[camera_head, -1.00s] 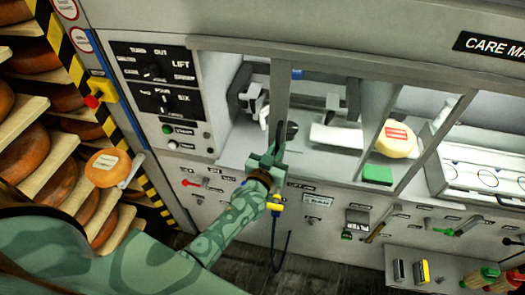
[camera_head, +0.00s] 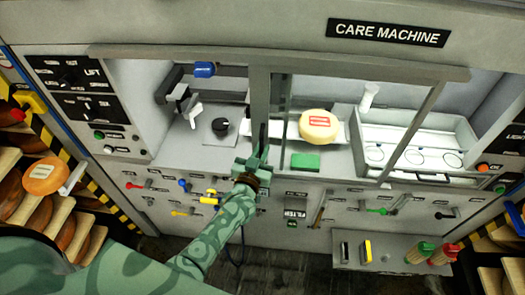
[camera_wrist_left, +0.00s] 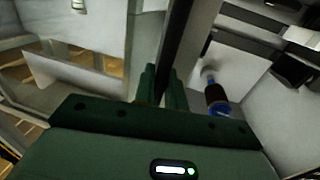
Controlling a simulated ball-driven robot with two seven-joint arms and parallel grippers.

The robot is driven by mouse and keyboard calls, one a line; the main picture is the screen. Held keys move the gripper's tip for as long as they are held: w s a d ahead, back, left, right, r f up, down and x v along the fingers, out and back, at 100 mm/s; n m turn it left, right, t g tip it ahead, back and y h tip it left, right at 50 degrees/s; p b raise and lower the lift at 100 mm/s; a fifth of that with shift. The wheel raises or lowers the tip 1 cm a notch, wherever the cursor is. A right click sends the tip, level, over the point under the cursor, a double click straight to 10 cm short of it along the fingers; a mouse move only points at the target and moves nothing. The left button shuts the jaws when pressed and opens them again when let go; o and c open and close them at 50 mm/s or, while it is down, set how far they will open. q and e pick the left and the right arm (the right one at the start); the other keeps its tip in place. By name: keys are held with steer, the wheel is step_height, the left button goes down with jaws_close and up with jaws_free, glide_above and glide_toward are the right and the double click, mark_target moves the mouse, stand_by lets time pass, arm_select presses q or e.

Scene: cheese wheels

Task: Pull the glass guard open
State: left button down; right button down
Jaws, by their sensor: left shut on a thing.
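The glass guard is a clear pane with a grey upright edge (camera_head: 260,95) on the front of the care machine (camera_head: 180,20). My left gripper (camera_head: 261,148) is shut at the lower part of this upright. In the left wrist view the fingers (camera_wrist_left: 163,82) close around a dark upright bar (camera_wrist_left: 180,45) of the guard. To the left of the upright the opening is uncovered, with a black knob (camera_head: 220,127) and a blue part (camera_head: 204,69) inside. My right gripper is not in view.
A pale cheese wheel (camera_head: 319,127) with a red label sits inside, right of the guard's edge, above a green block (camera_head: 305,161). Levers line the panel below. A shelf (camera_head: 395,258) with brushes juts out at lower right. Cheese racks (camera_head: 70,225) stand at left.

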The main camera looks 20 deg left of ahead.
arm_select(q)
steer(key=c, duration=1.6)
jaws_free()
steer(key=shift+o, duration=0.2)
steer(key=s+p, duration=0.6)
steer(key=s, duration=1)
steer(key=shift+s+d, duration=0.15)
steer(key=shift+d, duration=0.15)
